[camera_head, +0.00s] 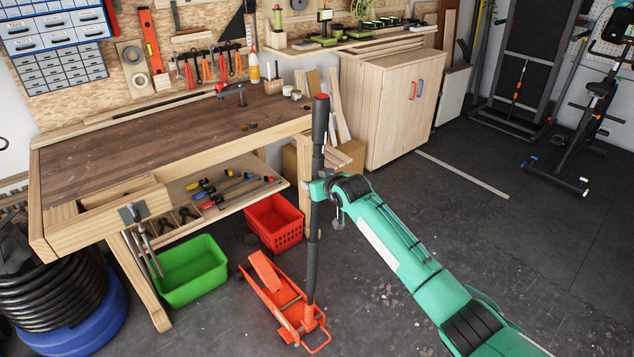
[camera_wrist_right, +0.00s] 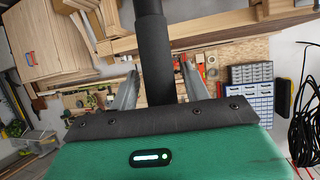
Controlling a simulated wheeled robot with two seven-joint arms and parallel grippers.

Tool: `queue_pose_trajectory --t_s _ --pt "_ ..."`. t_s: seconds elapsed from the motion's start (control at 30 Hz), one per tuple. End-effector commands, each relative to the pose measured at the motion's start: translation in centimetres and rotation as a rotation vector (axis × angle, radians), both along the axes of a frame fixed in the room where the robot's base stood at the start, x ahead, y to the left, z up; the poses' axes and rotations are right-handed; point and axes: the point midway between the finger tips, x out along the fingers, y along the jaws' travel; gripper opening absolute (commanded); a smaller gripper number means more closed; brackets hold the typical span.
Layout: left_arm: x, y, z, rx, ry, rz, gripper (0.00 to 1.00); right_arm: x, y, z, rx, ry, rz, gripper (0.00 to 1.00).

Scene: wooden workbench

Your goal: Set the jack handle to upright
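The red floor jack (camera_head: 285,300) stands on the dark floor in front of the workbench. Its long black handle (camera_head: 312,255) with a red tip rises from the jack and looks close to upright in the head view. My right gripper (camera_head: 316,188) is at the upper half of the handle. In the right wrist view the handle (camera_wrist_right: 154,60) passes between the two fingers of my right gripper (camera_wrist_right: 158,85). Narrow gaps seem to show on both sides, so the fingers look open around it. My left gripper is not in view.
The wooden workbench (camera_head: 150,130) is left of the handle. A red crate (camera_head: 273,222) and a green bin (camera_head: 190,270) sit on the floor behind and left of the jack. A wooden cabinet (camera_head: 385,110) stands behind.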

Motion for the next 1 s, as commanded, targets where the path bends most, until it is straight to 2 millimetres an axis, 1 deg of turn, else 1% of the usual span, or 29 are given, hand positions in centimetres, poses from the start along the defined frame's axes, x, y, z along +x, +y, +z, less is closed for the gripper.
queue_pose_trajectory --t_s 0.23,0.37,0.57,1.0 --pt "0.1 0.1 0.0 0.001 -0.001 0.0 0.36 0.0 0.0 0.2 0.002 -0.003 0.001 0.48" --pt "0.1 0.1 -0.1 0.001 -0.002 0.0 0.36 -0.5 -0.2 0.5 0.003 -0.005 0.002 0.48" --pt "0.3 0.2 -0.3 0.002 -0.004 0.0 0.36 -2.4 -1.3 1.5 0.002 -0.006 0.001 0.48" --pt "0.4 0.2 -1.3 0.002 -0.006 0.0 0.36 -8.0 -4.1 4.4 0.001 -0.004 0.001 0.48"
